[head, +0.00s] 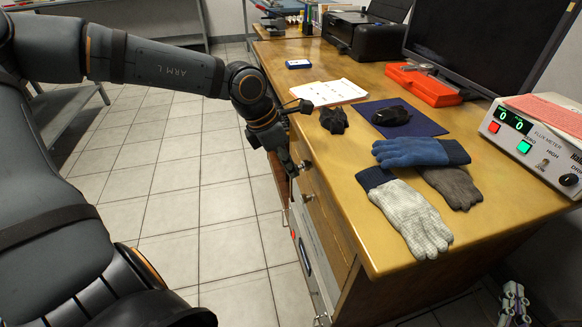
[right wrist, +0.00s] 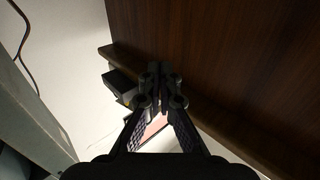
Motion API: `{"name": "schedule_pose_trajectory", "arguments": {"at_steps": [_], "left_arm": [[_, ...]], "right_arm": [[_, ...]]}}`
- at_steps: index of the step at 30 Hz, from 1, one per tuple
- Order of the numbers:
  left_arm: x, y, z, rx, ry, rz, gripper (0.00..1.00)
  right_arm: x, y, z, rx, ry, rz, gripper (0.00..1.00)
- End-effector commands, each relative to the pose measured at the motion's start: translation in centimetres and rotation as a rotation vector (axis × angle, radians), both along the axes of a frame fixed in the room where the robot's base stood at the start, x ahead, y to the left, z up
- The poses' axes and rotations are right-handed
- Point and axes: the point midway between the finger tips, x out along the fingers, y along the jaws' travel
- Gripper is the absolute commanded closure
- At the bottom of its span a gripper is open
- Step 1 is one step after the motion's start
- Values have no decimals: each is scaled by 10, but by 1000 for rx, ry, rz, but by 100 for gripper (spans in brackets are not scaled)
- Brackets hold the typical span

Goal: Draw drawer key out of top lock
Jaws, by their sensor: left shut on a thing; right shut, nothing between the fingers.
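My left gripper (head: 291,170) is at the front of the wooden desk, beside the upper drawer front, pointing down. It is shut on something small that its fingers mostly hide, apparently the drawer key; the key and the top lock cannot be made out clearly. A round knob (head: 307,197) shows on the drawer front just below and right of the gripper. My right gripper (right wrist: 160,85) shows only in the right wrist view. It is shut and empty, in front of a dark wooden panel (right wrist: 230,60).
The desk top (head: 300,125) holds gloves (head: 415,215), a blue mat (head: 430,122) with a black mouse (head: 390,116), papers (head: 330,92), a red case (head: 422,86) and a flux meter (head: 530,130). Tiled floor (head: 170,170) left of the desk is clear.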

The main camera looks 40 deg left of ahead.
Motion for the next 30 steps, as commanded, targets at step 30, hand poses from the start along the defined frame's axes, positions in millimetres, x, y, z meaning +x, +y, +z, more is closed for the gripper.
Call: {"name": "schedule_pose_trajectory", "arguments": {"at_steps": [30], "left_arm": [[-3, 2, 0, -1, 5, -4, 100]], "right_arm": [[-4, 1, -30, -1, 141, 4, 100]]}}
